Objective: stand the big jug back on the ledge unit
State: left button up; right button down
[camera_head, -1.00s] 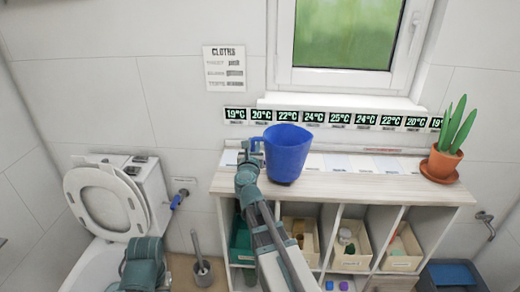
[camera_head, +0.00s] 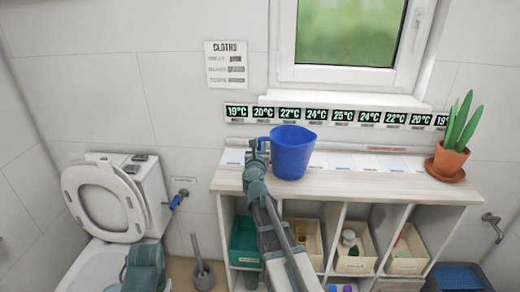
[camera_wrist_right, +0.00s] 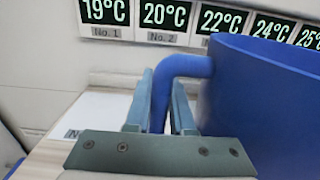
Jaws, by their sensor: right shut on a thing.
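The big blue jug (camera_head: 292,153) is upright over the wooden top of the ledge unit (camera_head: 345,186), left of its middle. I cannot tell whether its base touches the top. My right gripper (camera_head: 257,146) is at the jug's left side, shut on its handle. In the right wrist view the handle (camera_wrist_right: 187,66) passes down between the two fingers (camera_wrist_right: 160,100), and the jug body (camera_wrist_right: 262,100) is to their right. My left gripper is out of the picture; only a part of my left arm shows at the lower left.
A row of temperature signs (camera_head: 316,115) runs along the wall behind. A potted plant (camera_head: 448,160) stands at the top's right end. The top between jug and plant is clear, with pale labels along its back. A toilet (camera_head: 115,205) is at the left.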

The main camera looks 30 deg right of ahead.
jog(key=shift+r, duration=0.15)
jog(key=c, duration=0.8)
grip_release()
jog(key=shift+o, duration=0.2)
jog(key=shift+s, duration=0.15)
jog(key=v, duration=1.2)
